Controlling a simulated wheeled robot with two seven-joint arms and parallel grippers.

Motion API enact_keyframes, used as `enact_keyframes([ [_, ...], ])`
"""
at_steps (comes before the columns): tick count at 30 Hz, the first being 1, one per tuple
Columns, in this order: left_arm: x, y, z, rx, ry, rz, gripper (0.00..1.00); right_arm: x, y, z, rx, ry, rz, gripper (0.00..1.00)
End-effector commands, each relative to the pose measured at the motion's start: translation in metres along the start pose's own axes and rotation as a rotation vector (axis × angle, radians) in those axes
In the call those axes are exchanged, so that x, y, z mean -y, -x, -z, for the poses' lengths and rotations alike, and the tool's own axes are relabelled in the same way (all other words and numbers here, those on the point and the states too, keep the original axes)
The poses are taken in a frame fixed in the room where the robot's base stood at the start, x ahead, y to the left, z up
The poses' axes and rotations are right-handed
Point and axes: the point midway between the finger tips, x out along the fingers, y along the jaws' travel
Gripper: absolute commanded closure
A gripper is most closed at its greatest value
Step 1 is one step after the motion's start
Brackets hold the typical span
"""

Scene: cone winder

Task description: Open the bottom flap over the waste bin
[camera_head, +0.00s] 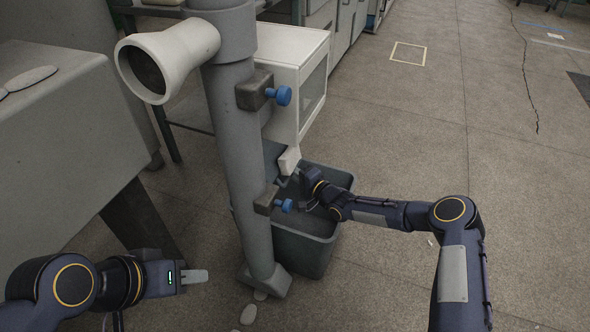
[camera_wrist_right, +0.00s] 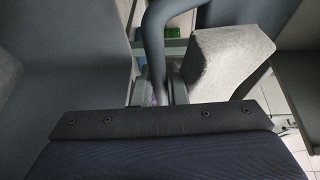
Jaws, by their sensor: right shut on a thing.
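The waste bin (camera_head: 306,255) is a dark grey open-topped tub standing on the floor behind the grey column. A slanted blue-grey panel (camera_head: 272,158), which looks like the flap, shows above the bin's back left; the column partly hides it. A pale block (camera_head: 289,160) sits beside it and also shows in the right wrist view (camera_wrist_right: 228,62). My right gripper (camera_head: 291,186) is over the bin; in the wrist view its jaws (camera_wrist_right: 157,90) are shut on a thin dark grey bar (camera_wrist_right: 155,45). My left gripper (camera_head: 195,276) is left of the column, away from the bin; its finger gap is hidden.
The grey column (camera_head: 240,150) carries a white funnel (camera_head: 165,60) and two blue knobs, an upper one (camera_head: 283,96) and a lower one (camera_head: 285,205). A white cabinet (camera_head: 290,65) stands behind. A grey machine body (camera_head: 65,150) fills the left. Floor at right is clear.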

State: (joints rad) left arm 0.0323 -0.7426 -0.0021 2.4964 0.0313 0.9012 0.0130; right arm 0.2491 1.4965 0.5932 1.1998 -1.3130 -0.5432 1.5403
Motion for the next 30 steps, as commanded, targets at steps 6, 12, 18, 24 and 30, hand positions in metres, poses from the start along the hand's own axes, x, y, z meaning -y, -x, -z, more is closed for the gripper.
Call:
enact_keyframes([
  [6, 0.0005, -0.0012, -0.0006, 0.0, 0.0, 0.0, 0.64, -0.0019, -0.0002, -0.0034, 0.001, 0.0, -0.002, 1.0],
  [12, 0.0005, -0.0011, -0.0006, 0.0, 0.0, 0.0, 0.64, -0.0017, -0.0002, -0.0036, 0.001, 0.0, -0.001, 1.0],
  [18, 0.0005, -0.0011, -0.0006, 0.0, 0.0, 0.0, 0.64, -0.0015, -0.0002, -0.0035, 0.001, 0.0, -0.001, 0.77],
  [24, 0.0005, -0.0011, -0.0006, 0.0, 0.0, 0.0, 0.64, -0.0014, -0.0002, -0.0032, 0.001, 0.0, -0.001, 0.66],
  [30, 0.0007, -0.0014, -0.0007, 0.0, 0.0, 0.0, 0.64, -0.0014, -0.0001, -0.0033, 0.0, 0.0, 0.0, 0.66],
])
